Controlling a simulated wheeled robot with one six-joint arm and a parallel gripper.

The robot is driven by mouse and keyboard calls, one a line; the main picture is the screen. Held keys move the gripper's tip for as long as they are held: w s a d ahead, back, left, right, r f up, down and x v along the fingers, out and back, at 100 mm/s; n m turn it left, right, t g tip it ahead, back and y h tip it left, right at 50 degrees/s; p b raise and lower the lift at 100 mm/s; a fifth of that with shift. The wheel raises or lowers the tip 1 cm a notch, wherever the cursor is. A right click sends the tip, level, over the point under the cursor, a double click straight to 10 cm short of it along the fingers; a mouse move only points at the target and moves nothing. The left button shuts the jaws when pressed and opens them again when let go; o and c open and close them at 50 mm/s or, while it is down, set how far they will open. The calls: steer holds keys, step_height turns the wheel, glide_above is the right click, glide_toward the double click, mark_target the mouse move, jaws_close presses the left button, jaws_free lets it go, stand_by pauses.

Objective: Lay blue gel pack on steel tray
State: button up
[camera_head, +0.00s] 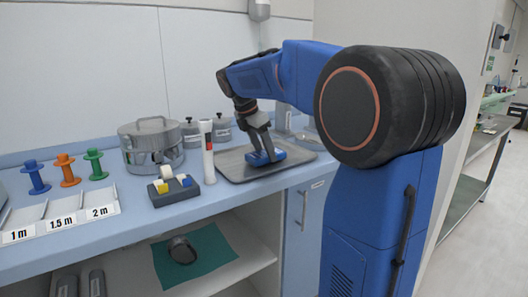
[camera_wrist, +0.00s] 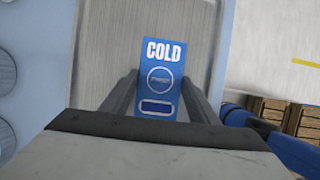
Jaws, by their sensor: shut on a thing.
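The blue gel pack (camera_wrist: 161,58), marked "COLD", is between the two fingers of my gripper (camera_wrist: 160,95) in the wrist view. It also shows as a small blue piece (camera_head: 266,157) in the head view, at the tips of my gripper (camera_head: 262,148). My gripper is shut on the pack, over the steel tray (camera_head: 237,176) on the blue counter. The tray's grey surface (camera_wrist: 105,50) shows behind the pack in the wrist view. The pack is at or just above the tray's surface; I cannot tell whether it touches.
Lidded canisters (camera_head: 191,133) stand behind. Coloured spools (camera_head: 95,164) and a labelled rack (camera_head: 60,222) are at far left.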

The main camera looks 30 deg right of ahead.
steer(key=shift+f, duration=0.25)
steer(key=o, duration=1.2)
steer(key=shift+o, duration=0.2)
steer(key=v, duration=1.2)
steer(key=s+a+f+m+t+y, duration=0.1)
steer(key=s+a+f+m, duration=0.2)
steer(key=s+f+m, duration=0.3)
steer(key=s+a+f+m+t+y, duration=0.2)
steer(key=s+a+f+m, duration=0.2)
steer(key=s+f, duration=0.8)
steer(key=s+a+f+m+t+y, duration=0.1)
steer(key=s+a+f+m, duration=0.3)
steer(key=s+f+m, duration=0.4)
steer(key=s+f, duration=0.1)
steer(key=s, duration=0.3)
steer(key=shift+a+f+t, duration=0.2)
steer(key=shift+a+t, duration=0.05)
steer(key=shift+t, duration=0.05)
